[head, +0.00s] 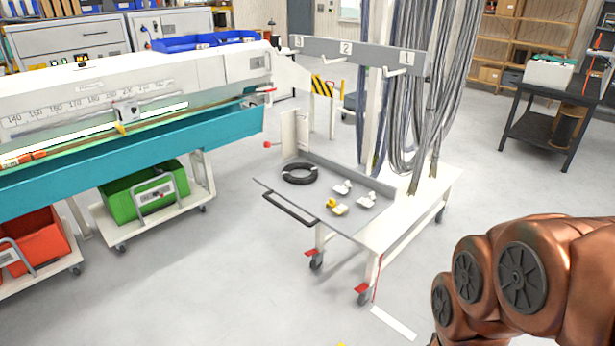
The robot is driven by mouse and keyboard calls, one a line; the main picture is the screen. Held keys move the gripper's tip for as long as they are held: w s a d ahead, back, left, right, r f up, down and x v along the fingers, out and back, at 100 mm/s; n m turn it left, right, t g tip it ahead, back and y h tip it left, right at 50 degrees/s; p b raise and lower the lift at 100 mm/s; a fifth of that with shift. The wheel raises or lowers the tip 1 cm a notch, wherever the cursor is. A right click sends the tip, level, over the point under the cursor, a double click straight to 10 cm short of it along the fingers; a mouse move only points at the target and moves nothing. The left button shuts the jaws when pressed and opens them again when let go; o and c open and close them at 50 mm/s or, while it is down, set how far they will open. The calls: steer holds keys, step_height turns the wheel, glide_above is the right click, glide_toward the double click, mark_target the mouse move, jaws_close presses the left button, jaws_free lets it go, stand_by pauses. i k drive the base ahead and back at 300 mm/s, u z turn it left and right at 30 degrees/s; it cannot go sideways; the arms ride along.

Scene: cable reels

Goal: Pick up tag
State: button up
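Several small pale pieces lie on the grey top of a white wheeled cart (402,212) in the middle of the head view. Two look white, one at the back (342,187) and one to its right (367,200). A third piece (337,207) is white with yellow and lies nearest the cart's front edge. They may be tags, but they are too small to tell. My copper arm fills the lower right corner, well apart from the cart. My gripper is out of the picture.
A black cable coil (300,173) lies on the cart, left of the small pieces. Grey cables (402,130) hang over its right rear from a numbered rack (345,50). A long teal-and-white machine (150,145) stands left. A dark table (543,125) stands right. Floor in front is clear.

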mark_target(367, 202)
steer(key=z, duration=0.05)
steer(key=i, duration=0.85)
steer(key=u, duration=0.7)
steer(key=i, duration=0.4)
steer(key=u, duration=0.3)
